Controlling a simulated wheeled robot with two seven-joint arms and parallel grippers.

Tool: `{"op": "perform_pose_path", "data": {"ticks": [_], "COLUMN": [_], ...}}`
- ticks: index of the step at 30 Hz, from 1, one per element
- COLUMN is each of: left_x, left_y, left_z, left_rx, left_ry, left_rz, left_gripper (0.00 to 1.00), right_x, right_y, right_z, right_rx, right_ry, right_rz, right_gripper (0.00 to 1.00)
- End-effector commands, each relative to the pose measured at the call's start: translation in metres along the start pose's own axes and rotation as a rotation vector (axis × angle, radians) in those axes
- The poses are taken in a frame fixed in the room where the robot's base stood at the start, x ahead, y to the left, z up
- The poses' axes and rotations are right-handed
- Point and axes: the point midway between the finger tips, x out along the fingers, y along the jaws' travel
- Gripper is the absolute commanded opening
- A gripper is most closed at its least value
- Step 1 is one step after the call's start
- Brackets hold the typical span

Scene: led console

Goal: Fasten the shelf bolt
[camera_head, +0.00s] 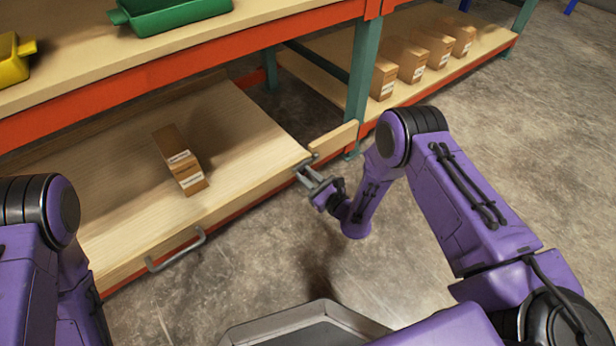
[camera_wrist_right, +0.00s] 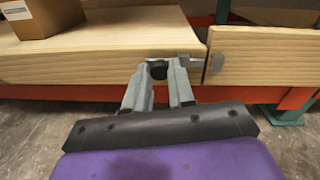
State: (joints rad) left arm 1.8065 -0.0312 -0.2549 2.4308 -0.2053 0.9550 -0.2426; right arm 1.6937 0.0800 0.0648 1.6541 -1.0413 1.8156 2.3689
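The shelf bolt is at the front right corner of the pull-out wooden shelf (camera_head: 240,121). In the right wrist view the bolt has a dark round knob (camera_wrist_right: 158,70) and a short grey metal bar (camera_wrist_right: 190,62) reaching right to the gap beside a wooden post-side board (camera_wrist_right: 262,55). My right gripper (camera_head: 303,174) is at this corner. Its fingers stand on either side of the knob in the wrist view; whether they press on it is not clear. A metal catch (camera_wrist_right: 216,63) sits on the board's end. My left gripper is out of view.
A cardboard box (camera_head: 180,160) stands on the pull-out shelf, which has a grey handle (camera_head: 177,251) on its front. A green post (camera_head: 362,70) rises behind the corner. Several boxes (camera_head: 411,60) line the right shelf. A green bin (camera_head: 168,14) and yellow bin (camera_head: 14,60) sit above.

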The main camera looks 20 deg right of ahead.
Motion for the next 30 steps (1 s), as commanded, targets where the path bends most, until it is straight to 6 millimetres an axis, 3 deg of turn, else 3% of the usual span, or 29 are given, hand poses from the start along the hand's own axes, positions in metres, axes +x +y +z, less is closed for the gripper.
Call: {"op": "perform_pose_path", "data": {"ticks": [6,13,20,21,23,30], "left_x": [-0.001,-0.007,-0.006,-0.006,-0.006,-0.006], "left_y": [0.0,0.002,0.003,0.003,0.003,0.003], "left_z": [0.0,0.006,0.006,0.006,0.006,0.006], "left_rx": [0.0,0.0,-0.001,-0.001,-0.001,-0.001], "left_ry": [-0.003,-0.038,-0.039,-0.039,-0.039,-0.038], "left_rz": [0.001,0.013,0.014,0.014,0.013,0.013], "left_gripper": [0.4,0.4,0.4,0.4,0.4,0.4], "right_x": [-0.001,-0.008,-0.008,-0.008,-0.008,-0.006], "right_y": [-0.003,-0.029,-0.031,-0.032,-0.031,-0.027], "right_z": [-0.001,-0.004,-0.005,-0.005,-0.005,-0.004], "right_rx": [0.0,0.0,-0.002,-0.003,-0.003,-0.002], "right_ry": [0.001,0.001,0.001,0.001,0.001,0.0], "right_rz": [-0.001,-0.006,-0.01,-0.011,-0.01,0.0], "right_gripper": [0.0,0.0,0.0,0.34,0.49,0.49]}}
